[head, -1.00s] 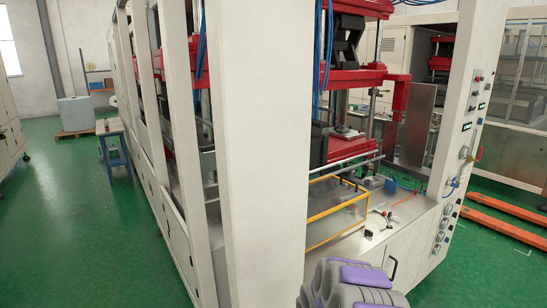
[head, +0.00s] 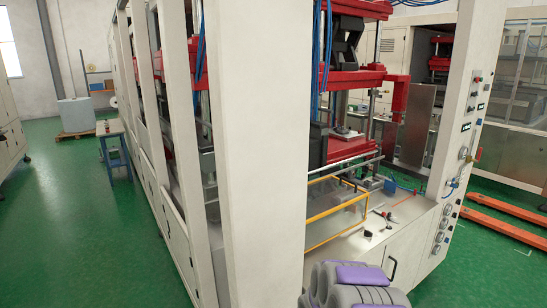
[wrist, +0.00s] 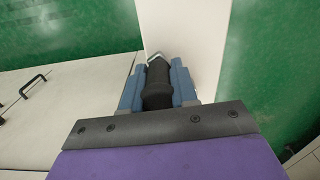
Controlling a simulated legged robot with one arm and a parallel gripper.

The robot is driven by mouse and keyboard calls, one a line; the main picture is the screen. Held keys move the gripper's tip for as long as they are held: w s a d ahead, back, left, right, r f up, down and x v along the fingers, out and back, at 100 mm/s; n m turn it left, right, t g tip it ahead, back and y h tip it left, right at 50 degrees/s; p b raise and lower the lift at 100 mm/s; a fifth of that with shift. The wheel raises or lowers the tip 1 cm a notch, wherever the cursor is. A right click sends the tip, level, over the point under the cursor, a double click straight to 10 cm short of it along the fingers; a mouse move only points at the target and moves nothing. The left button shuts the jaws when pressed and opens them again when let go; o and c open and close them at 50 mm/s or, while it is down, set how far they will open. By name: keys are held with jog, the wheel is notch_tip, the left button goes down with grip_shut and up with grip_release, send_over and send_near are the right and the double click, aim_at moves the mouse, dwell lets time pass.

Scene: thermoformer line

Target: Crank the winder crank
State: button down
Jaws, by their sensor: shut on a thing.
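In the wrist view my gripper (wrist: 157,92) has its two blue-grey fingers on either side of a black, rounded handle, the winder crank's grip (wrist: 158,84). The fingers are shut on it. A bit of bright metal shows at the far end of the grip. The rest of the crank is hidden. In the head view only my grey and purple arm shows at the bottom; the gripper and the crank are not visible there.
A broad cream post (head: 262,150) of the machine stands close in front. Green floor (head: 75,230) is open at left. Orange forks (head: 500,229) lie at right.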

jog(key=shift+a+r, duration=0.1)
jog(key=shift+a, duration=0.15)
